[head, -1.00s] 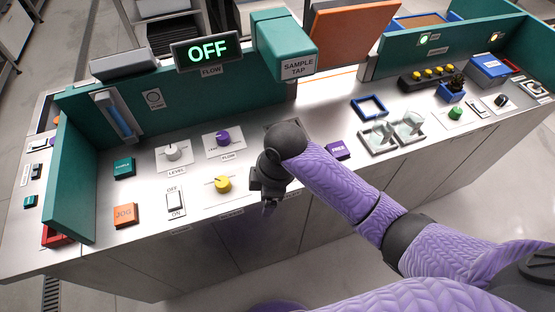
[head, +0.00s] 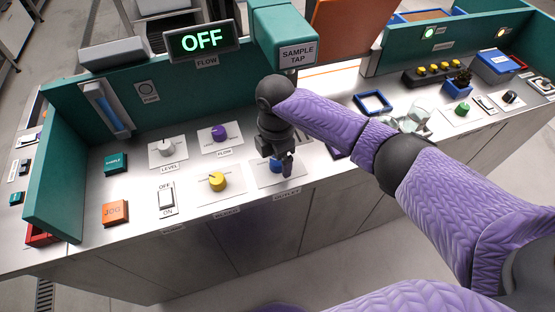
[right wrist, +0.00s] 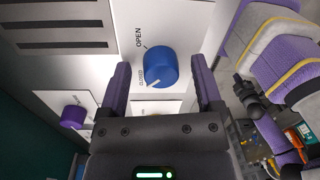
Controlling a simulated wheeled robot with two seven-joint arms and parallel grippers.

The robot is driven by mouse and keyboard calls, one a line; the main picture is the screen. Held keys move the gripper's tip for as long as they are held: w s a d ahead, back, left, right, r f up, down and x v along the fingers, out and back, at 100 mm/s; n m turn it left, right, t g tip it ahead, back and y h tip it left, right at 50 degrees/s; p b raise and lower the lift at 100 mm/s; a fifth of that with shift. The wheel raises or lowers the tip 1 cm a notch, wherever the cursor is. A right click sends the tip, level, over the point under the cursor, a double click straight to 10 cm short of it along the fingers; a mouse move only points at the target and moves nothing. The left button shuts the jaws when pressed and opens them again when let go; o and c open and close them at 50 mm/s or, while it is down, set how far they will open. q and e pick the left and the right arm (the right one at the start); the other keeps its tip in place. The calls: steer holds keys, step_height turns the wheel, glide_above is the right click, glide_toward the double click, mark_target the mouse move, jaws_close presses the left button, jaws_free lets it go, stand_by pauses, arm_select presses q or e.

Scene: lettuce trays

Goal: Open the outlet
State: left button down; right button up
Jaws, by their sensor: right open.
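The outlet knob is a round blue knob on a white plate. In the head view the blue knob (head: 276,165) is partly hidden behind my right gripper (head: 284,168). In the right wrist view the blue knob (right wrist: 160,68) has a white pointer line, which lies toward the word CLOSED; the word OPEN is printed further along the plate. My right gripper (right wrist: 163,90) is open, its two purple-sided fingers on either side of the knob in that view. I cannot tell whether they touch it.
A yellow knob (head: 217,181) and a purple knob (head: 219,133) are left of the outlet knob. A switch (head: 167,198) and an orange JOG button (head: 115,213) are further left. The green sample tap (head: 283,40) overhangs behind. The display (head: 202,41) reads OFF.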

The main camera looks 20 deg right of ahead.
steer(key=shift+f, duration=0.1)
jaws_close()
stand_by(0.3)
